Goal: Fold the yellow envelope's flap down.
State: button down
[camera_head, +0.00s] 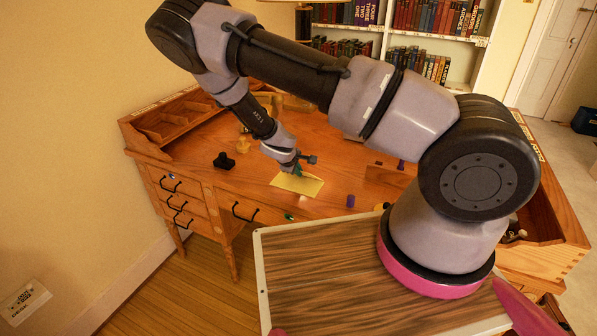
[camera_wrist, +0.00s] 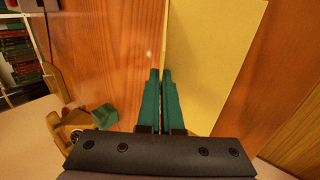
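The yellow envelope (camera_head: 297,185) lies on the wooden desk, near its front edge. In the wrist view the envelope (camera_wrist: 213,50) fills the area above and right of my fingers, with its left edge close to the fingertips. I cannot clearly make out its flap or how far it is raised. My gripper (camera_head: 298,171) points down at the envelope's far left part. In the wrist view its green fingers (camera_wrist: 160,72) are side by side with nothing seen between them. Whether the tips touch the paper cannot be told.
A black stamp-like object (camera_head: 224,161) stands left of the envelope, and a small purple cylinder (camera_head: 350,201) stands to its right. A raised wooden organizer (camera_head: 165,125) borders the desk's left end. Bare desk (camera_head: 252,176) lies between stamp and envelope.

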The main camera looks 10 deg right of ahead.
jog(key=c, duration=1.1)
grip_release()
jog(key=shift+o, duration=0.2)
